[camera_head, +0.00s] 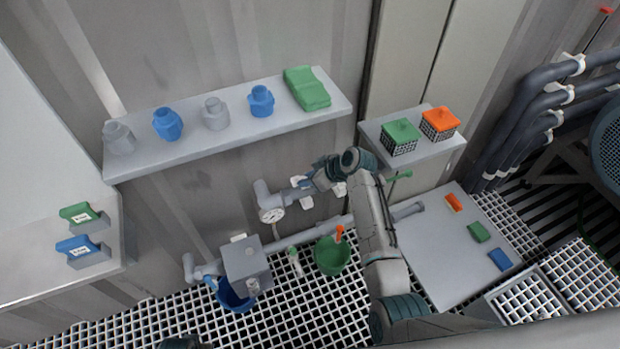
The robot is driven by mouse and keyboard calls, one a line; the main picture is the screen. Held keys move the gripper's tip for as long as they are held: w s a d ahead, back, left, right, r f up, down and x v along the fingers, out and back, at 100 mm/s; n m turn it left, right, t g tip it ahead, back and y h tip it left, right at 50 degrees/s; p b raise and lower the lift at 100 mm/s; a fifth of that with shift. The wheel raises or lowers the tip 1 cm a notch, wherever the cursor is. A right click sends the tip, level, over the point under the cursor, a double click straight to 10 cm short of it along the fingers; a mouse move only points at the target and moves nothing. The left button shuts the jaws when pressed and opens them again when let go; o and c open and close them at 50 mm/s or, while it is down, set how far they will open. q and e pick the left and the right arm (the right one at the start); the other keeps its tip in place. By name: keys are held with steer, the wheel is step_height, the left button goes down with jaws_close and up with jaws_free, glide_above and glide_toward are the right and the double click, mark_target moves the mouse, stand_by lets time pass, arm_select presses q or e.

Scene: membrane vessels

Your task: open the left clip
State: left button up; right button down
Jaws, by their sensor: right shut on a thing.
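The left clip (299,182) is a small white part on this pipe, just right of the gauge. A second white clip (340,189) sits farther right, partly behind my arm. My right gripper (308,182) reaches in from the right, and its fingers are shut on the left clip. The fingers and wrist hide part of the clip, so how far it is open cannot be told.
A wall shelf (228,128) above holds several vessels and a green folded cloth (307,88). A side stand (428,155) carries green and orange baskets.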

steer(key=shift+a+r, duration=0.15)
steer(key=shift+a, duration=0.1)
steer(key=c, duration=1.6)
jaws_free()
steer(key=o, duration=0.3)
steer(key=shift+a, duration=0.1)
steer(key=shift+o, duration=0.2)
steer(key=shift+d, duration=0.25)
steer(key=v, duration=1)
steer(key=shift+r, duration=0.25)
steer(key=shift+s, duration=0.1)
